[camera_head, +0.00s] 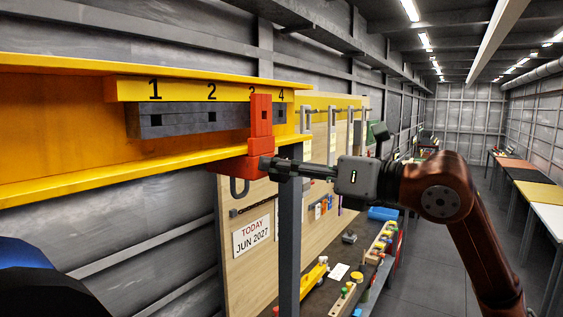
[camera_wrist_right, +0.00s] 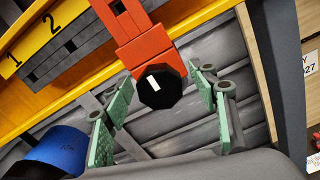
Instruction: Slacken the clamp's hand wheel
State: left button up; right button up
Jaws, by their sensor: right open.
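A red clamp (camera_head: 261,122) sits on the yellow beam by number 3, with a grey hook below it. In the right wrist view the clamp (camera_wrist_right: 146,50) carries a black, many-sided hand wheel (camera_wrist_right: 160,90) with a small white mark on its face. My right gripper (camera_head: 278,168) reaches the clamp's lower part from the right. In the wrist view its green-padded fingers (camera_wrist_right: 160,102) are open, one on each side of the wheel, with gaps visible. In the head view the gripper largely hides the wheel. My left gripper is not in view.
The yellow beam (camera_head: 60,185) carries a grey bar (camera_head: 185,121) with square holes under the numbers. A grey post (camera_head: 290,235) stands just below the gripper. A wooden board (camera_head: 247,278) and a bench with tools are behind. The aisle at right is clear.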

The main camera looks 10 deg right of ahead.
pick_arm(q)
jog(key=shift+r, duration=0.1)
pick_arm(e)
jog(key=shift+w+a, duration=0.1)
jog(key=shift+a, duration=0.1)
jog(key=shift+c, duration=0.6)
jog(key=c, duration=1)
jog(key=shift+a, duration=0.15)
jog(key=shift+c, duration=0.4)
